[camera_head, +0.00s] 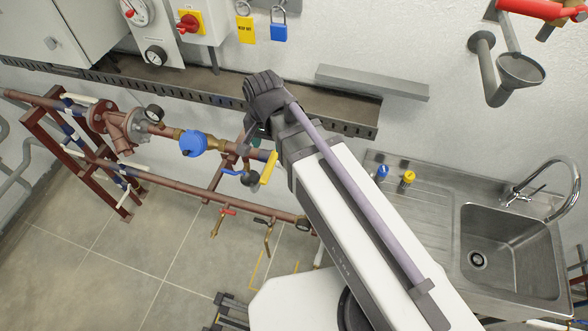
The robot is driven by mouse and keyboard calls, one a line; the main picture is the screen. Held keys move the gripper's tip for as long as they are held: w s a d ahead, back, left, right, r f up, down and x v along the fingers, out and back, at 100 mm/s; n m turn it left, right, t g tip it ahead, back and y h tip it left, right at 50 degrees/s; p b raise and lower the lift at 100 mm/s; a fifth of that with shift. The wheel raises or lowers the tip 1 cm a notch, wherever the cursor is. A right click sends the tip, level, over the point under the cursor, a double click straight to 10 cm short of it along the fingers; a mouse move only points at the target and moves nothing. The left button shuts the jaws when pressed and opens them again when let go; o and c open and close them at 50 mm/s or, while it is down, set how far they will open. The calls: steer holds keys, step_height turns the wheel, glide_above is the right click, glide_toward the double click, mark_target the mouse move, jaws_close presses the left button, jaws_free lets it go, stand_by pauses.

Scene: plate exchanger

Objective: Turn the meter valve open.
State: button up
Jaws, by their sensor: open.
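A blue round meter (193,143) sits on the reddish-brown pipe along the wall, left of my gripper. Right of it on the same pipe line is a valve area with a yellow lever handle (269,168) standing steeply across the pipe. A blue lever (232,172) shows just left of the yellow one. I cannot tell for sure which handle belongs to the meter valve. My gripper (262,104) is open and appears empty, above the yellow handle in the picture and apart from it. The gripper and wrist hide part of the pipe's right end.
A perforated cable tray (200,88) runs along the wall behind my gripper. A steel sink (505,240) stands at right, with a grey funnel drain (520,70) above. Tiled floor is open at lower left.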

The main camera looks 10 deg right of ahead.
mark_target(269, 167)
steer(key=f+b, duration=1.1)
steer(key=shift+w+a+f, duration=0.1)
steer(key=shift+w+a, duration=0.1)
steer(key=shift+a, duration=0.2)
steer(key=shift+c, duration=0.2)
jaws_close()
